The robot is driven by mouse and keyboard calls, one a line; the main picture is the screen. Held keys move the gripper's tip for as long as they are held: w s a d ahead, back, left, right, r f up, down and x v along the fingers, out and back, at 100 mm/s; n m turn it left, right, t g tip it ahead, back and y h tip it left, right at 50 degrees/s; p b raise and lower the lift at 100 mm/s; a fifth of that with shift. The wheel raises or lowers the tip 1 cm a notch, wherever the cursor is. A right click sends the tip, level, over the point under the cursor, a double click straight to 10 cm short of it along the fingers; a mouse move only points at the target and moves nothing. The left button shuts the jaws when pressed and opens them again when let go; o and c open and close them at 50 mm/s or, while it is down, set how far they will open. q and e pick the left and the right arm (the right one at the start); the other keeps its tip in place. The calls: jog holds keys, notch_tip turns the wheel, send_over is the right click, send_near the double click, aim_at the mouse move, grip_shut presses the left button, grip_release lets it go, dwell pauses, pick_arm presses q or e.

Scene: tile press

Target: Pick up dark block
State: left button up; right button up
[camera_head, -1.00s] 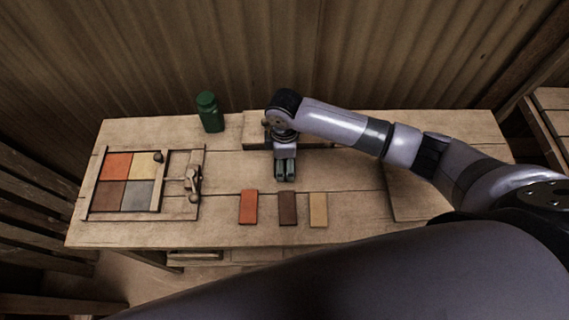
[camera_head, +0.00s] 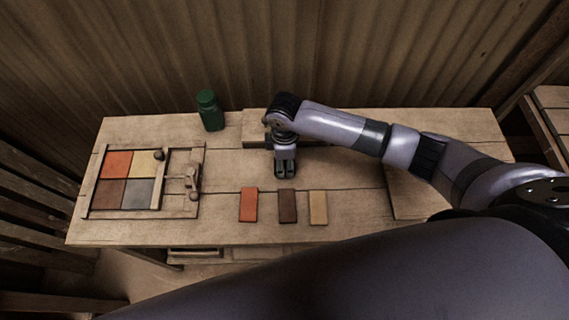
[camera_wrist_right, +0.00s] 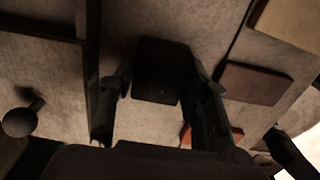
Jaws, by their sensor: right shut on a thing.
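The dark block (camera_wrist_right: 162,72) shows between the fingers of my right gripper (camera_wrist_right: 160,110) in the right wrist view. The right gripper is shut on it. In the head view, the right gripper (camera_head: 285,168) points down over the middle of the table, behind the row of loose tiles, and the block cannot be made out clearly there. How far the block is above the wood is hard to tell. My left gripper is not in view.
An orange tile (camera_head: 249,205), a brown tile (camera_head: 288,206) and a tan tile (camera_head: 318,207) lie in a row near the table's (camera_head: 230,229) front edge. A wooden tray (camera_head: 86,197) with coloured tiles and a lever is at left. A green bottle (camera_head: 210,112) stands behind.

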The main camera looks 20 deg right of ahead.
aim_at(285, 163)
jog(key=shift+c, duration=1.3)
notch_tip(285, 163, up, 20)
jog(key=b, duration=0.1)
jog(key=shift+b, duration=0.4)
